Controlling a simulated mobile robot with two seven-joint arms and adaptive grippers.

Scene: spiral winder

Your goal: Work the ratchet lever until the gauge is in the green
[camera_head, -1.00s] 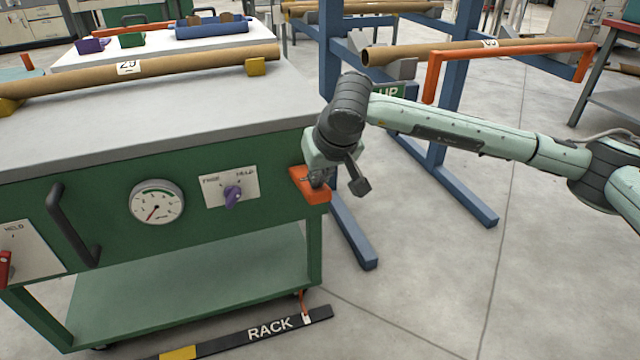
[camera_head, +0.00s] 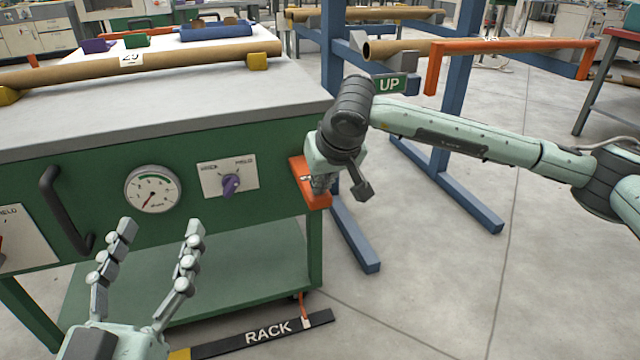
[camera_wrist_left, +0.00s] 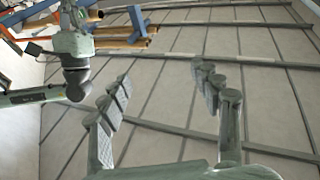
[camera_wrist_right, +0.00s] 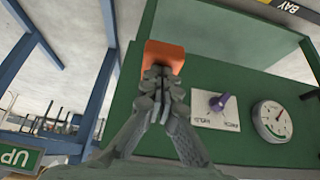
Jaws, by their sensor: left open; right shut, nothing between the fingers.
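The round white gauge (camera_head: 153,190) is on the green cart front. Its red needle points to the lower left, away from the green arc at the top. An orange bar (camera_head: 316,201), perhaps the ratchet lever, sticks out at the cart's right end. My right gripper (camera_head: 320,186) is shut and empty, its fingertips at the orange bar. In the right wrist view the orange end (camera_wrist_right: 165,53) shows just beyond the fingertips (camera_wrist_right: 160,75); I cannot tell whether they touch. My left gripper (camera_head: 160,232) is open and empty in front of the cart, below the gauge.
A purple selector knob (camera_head: 230,184) is between gauge and orange bar. A black handle (camera_head: 64,208) is left of the gauge. A cardboard tube (camera_head: 190,60) lies on the cart top. A blue stand (camera_head: 450,110) with an UP sign (camera_head: 390,84) is behind my right arm.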

